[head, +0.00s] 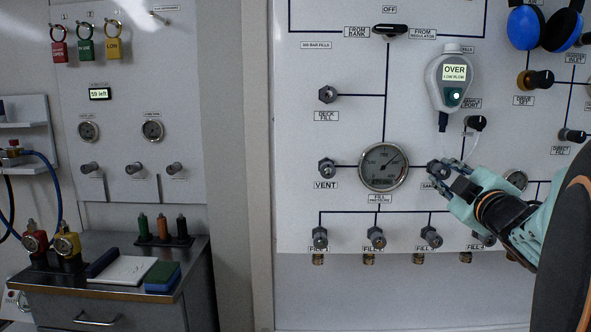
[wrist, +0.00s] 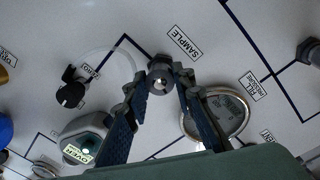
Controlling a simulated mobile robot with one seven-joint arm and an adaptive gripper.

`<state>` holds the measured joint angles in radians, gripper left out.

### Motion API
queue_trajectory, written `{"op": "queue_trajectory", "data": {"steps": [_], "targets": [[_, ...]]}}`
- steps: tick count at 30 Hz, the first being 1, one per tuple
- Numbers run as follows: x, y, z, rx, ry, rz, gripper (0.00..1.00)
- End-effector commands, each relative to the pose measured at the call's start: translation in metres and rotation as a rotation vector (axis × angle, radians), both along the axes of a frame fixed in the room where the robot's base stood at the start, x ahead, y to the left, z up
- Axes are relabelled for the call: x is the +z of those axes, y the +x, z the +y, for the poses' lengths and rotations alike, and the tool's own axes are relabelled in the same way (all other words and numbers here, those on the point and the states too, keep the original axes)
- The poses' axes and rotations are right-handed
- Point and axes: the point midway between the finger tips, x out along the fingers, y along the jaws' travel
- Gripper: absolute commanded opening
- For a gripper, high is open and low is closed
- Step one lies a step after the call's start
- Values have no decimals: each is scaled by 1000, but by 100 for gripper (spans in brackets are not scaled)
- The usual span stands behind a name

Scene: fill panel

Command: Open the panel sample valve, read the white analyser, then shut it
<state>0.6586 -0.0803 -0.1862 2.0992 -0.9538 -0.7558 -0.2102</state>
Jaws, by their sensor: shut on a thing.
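The sample valve (wrist: 160,68) is a small dark metal knob beside its SAMPLE label in the wrist view. In the head view its knob (head: 433,166) shows at the gripper's tip, its label partly covered. My gripper (head: 447,173) is shut on the knob; in the wrist view its two fingers (wrist: 160,88) close on either side of it. The white analyser (head: 434,88) hangs above, its lit screen reading OVER and LOW FLOW. In the wrist view the analyser (wrist: 72,130) is at lower left, partly behind a finger. How far the valve is turned I cannot tell.
The fill pressure gauge (head: 383,167) is left of my gripper, with the vent knob (head: 326,168) beyond. The sample port knob (head: 475,123) is above right. Several fill valves (head: 376,238) line the panel below. A steel cabinet (head: 100,305) stands at left.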

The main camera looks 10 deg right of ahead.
Motion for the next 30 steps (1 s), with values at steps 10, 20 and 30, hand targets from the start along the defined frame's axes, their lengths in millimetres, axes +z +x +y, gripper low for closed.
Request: {"op": "queue_trajectory", "data": {"steps": [10,20,30], "targets": [[3,0,-1,-1,-1,-4,32],[1,0,0,0,0,-2,41],[5,0,-1,-1,139,-32,41]]}}
